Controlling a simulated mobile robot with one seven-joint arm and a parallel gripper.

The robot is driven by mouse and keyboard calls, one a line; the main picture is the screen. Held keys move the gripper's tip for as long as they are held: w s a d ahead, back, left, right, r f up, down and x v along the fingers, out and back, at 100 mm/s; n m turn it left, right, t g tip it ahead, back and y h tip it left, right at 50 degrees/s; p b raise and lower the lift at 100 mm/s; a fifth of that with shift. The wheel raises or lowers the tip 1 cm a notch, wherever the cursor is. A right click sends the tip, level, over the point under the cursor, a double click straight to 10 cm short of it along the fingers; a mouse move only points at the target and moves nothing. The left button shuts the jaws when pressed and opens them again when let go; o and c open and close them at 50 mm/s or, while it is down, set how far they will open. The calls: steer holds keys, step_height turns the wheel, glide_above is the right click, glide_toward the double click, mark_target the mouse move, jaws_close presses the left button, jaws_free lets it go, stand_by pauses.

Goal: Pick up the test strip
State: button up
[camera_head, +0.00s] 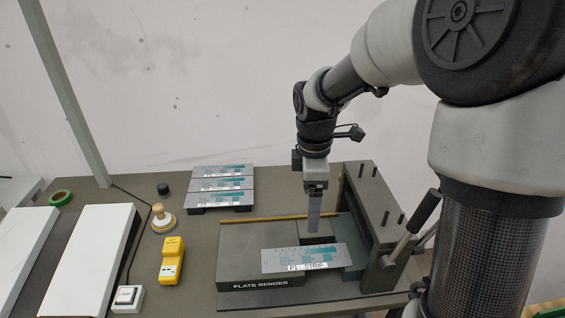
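A flat grey strip with teal patches and a white label that seems to read "P1 STRIP" (303,259) lies on top of the plate bender (245,268), partly over its front block. My gripper (314,222) points down above the bender, just behind the strip and apart from it in the picture. A narrow blue-grey piece extends down from the gripper body; I cannot tell whether it is the fingers or something held. The gap between the fingers does not show.
A press frame with upright pins and a lever (375,215) stands right of the gripper. Several similar patterned plates (222,184) lie at the back. A yellow device (172,260), a stamp-like knob (162,219), green tape (60,198) and white panels (88,262) lie left.

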step_height(320, 180, down, 2)
steer(key=w+n, duration=0.1)
steer(key=w, duration=0.1)
glide_above(306, 257)
steer(key=f, duration=1.1)
steer(key=shift+w+f, duration=0.3)
steer(key=shift+f, duration=0.1)
steer(key=shift+s+f, duration=0.2)
steer(key=shift+f, duration=1.15)
steer(key=shift+s+f, duration=0.15)
steer(key=shift+f, duration=1.2)
steer(key=shift+c, duration=0.2)
steer(key=c, duration=1.1)
